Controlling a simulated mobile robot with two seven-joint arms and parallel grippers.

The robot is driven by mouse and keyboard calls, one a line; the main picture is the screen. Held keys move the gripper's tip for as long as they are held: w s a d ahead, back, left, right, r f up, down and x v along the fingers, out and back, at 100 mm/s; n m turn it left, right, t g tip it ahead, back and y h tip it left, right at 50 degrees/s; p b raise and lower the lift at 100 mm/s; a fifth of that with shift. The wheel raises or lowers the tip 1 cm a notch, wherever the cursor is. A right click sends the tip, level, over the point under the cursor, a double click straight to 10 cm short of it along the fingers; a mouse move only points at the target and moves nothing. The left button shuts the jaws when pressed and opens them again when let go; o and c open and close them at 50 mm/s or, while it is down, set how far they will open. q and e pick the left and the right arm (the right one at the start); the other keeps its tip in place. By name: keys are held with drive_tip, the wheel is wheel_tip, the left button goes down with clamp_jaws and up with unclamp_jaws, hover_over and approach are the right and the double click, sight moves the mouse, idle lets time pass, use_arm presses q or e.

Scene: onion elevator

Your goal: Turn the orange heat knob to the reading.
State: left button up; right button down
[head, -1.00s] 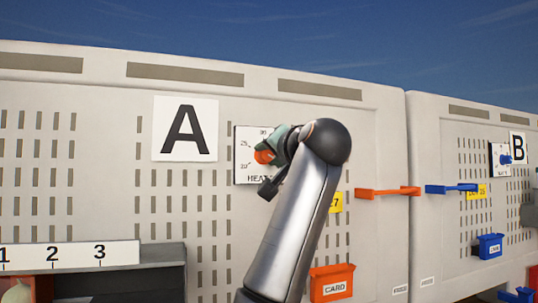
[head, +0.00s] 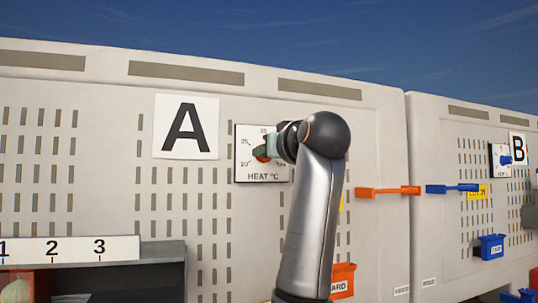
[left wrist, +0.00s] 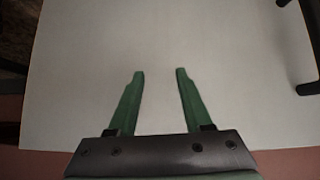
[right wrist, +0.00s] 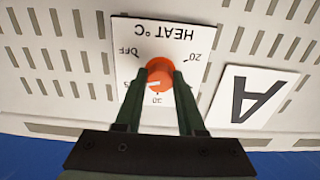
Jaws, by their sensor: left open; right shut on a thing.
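The orange heat knob (right wrist: 158,78) sits on a white dial plate (right wrist: 188,52) marked HEAT °C, upside down in the right wrist view. My right gripper (right wrist: 159,76) is shut on the knob, one green finger on each side. The knob's pale pointer mark faces the 30 label, though its exact reading is hard to tell. In the head view the dial plate (head: 245,170) is below right of the A sign, and my right wrist hides its right side. My left gripper (left wrist: 160,72) is open and empty above a pale flat surface.
The A sign (head: 186,127) is on the slotted panel. An orange handle (head: 388,191) and an orange bin (head: 342,280) are right of my right arm. A numbered shelf (head: 70,250) is at lower left. A blue knob (head: 505,160) is near the B sign.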

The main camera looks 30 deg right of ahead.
drive_tip(key=m, duration=1.1)
drive_tip(key=m+p, duration=0.1)
drive_tip(key=m, duration=2.1)
drive_tip(key=shift+f+p, duration=0.35)
drive_tip(key=shift+w, duration=0.1)
idle(0.6)
drive_tip(key=c, duration=0.9)
unclamp_jaws()
drive_tip(key=o, duration=0.4)
drive_tip(key=shift+r, duration=0.15)
